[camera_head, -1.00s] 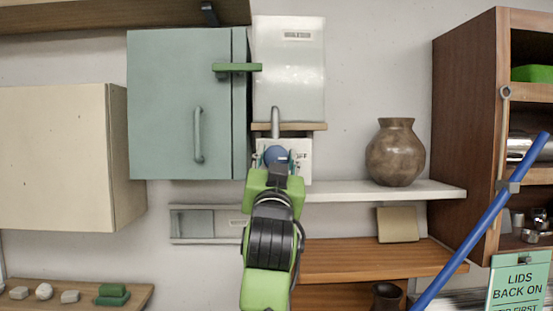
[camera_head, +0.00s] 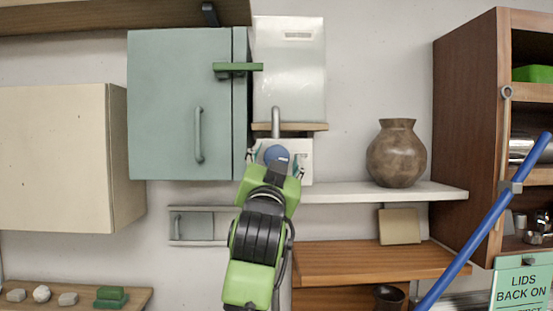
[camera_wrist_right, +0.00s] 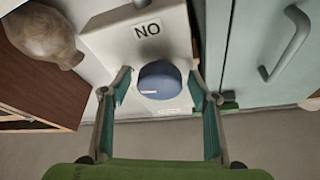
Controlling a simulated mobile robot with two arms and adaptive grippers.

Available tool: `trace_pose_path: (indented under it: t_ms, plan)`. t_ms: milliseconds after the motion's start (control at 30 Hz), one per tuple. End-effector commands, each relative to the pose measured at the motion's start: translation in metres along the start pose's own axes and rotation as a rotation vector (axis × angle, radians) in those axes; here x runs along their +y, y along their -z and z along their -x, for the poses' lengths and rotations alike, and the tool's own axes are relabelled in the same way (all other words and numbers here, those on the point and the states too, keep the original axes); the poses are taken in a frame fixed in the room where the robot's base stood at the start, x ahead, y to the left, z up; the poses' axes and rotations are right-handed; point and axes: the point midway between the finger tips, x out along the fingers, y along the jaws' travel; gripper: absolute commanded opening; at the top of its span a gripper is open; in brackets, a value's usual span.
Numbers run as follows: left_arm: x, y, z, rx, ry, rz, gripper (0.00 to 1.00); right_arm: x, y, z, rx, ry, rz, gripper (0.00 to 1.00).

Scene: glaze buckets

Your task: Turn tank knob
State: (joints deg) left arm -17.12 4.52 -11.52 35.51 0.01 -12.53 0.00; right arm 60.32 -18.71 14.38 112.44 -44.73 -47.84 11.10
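A blue round knob (camera_head: 276,154) with a pale mark on its face sits on a white panel (camera_head: 305,174) below the white tank (camera_head: 289,75). In the right wrist view the knob (camera_wrist_right: 160,80) is near the middle, with the letters "NO" on the panel (camera_wrist_right: 105,43) beyond it. My right gripper (camera_head: 277,156) is at the panel with its fingers spread around the knob. In the right wrist view my right gripper (camera_wrist_right: 159,76) is open, with a visible gap between the knob and each finger. My left gripper is not in view.
A grey-green cabinet (camera_head: 165,105) with a handle stands close to the left of the knob. A wooden ledge and pipe (camera_head: 276,116) are just above. A white shelf (camera_head: 430,192) with a brown vase (camera_head: 397,153) extends right. A blue pole (camera_head: 480,225) slants at the right.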

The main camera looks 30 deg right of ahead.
Motion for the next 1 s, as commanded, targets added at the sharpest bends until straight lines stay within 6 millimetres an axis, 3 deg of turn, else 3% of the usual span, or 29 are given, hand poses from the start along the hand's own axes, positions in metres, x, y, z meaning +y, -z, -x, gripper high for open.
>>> trace_pose_path:
  t_ms: [167,600,1000]
  plan:
    - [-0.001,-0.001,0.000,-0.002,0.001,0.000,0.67,-0.006,0.015,-0.006,0.003,0.000,-0.001,0.55]
    - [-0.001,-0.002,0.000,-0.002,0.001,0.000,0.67,-0.032,0.077,-0.035,0.000,0.000,0.000,0.55]
    - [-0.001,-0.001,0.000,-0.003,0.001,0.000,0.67,-0.035,0.084,-0.038,-0.002,-0.001,0.000,0.55]
